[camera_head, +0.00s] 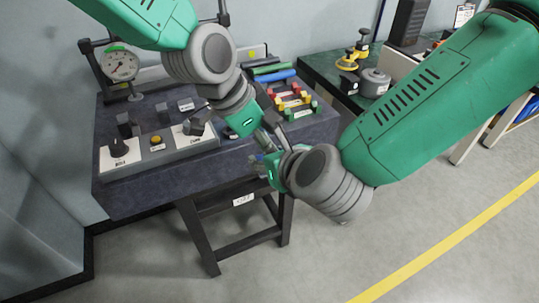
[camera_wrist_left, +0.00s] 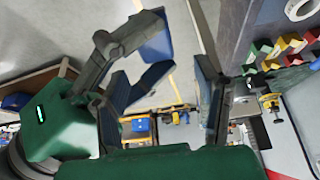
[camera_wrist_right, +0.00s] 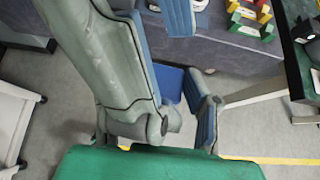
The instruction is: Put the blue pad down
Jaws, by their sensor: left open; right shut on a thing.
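A small blue pad (camera_wrist_right: 170,83) shows between the fingers of my right gripper (camera_wrist_right: 180,98) in the right wrist view. In the left wrist view it is the blue square (camera_wrist_left: 157,42) at the tip of the right gripper's fingers. The right gripper is shut on it, in the air in front of the table's front edge. My left gripper (camera_head: 270,126) is open and close above the right gripper (camera_head: 266,160) in the head view. The left gripper's blue-lined fingers (camera_wrist_left: 186,80) stand apart with nothing between them. In the head view the pad is mostly hidden by the grippers.
The dark-topped table (camera_head: 150,190) carries a dial gauge (camera_head: 120,64), a control box (camera_head: 160,152) with knobs and a yellow button, coloured blocks (camera_head: 290,100), and blue and green rods (camera_head: 274,76). A green bench (camera_head: 325,70) stands behind right. Floor in front is clear.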

